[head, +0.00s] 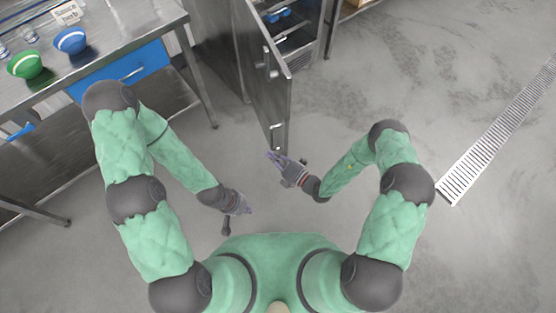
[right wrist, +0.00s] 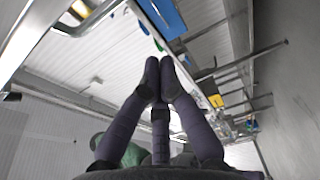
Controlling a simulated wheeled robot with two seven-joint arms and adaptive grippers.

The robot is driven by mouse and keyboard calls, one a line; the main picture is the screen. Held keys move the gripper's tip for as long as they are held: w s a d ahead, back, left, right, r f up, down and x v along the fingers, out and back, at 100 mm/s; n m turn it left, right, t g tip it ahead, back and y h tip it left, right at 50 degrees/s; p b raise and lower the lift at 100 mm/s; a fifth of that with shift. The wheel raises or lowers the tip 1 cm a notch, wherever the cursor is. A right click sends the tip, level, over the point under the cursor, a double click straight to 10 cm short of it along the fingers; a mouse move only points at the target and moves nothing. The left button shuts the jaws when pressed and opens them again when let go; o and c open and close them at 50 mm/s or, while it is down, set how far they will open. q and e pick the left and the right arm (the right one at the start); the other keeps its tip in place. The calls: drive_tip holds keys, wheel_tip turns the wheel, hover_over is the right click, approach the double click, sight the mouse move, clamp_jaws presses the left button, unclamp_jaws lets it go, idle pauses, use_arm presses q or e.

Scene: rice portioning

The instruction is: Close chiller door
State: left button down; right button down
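The chiller door (head: 262,85) stands open in the head view, swung out from the chiller (head: 312,42) toward me, with the shelves inside in view. Small handle-like fittings show on the door's right face and near its near end. My right gripper (head: 272,157) is just below the door's near end; I cannot tell whether it touches. In the right wrist view its fingertips (right wrist: 159,65) come together with nothing seen between them. My left gripper (head: 247,209) is lower and to the left, apart from the door, and its finger opening is too small to judge.
A steel table (head: 150,20) with a blue drawer (head: 122,70) stands at the upper left. It holds a green bowl (head: 25,64) and a blue bowl (head: 70,41). The floor right of the door is open, with a drain grate (head: 500,128) farther right.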

drive_tip(key=shift+w+a+b, duration=0.15)
drive_tip(key=shift+w+b, duration=0.4)
drive_tip(key=shift+w, duration=0.8)
drive_tip(key=shift+w+a+b, duration=0.1)
drive_tip(key=shift+w+b, duration=0.45)
drive_tip(key=shift+w, duration=0.8)
drive_tip(key=shift+d, duration=0.1)
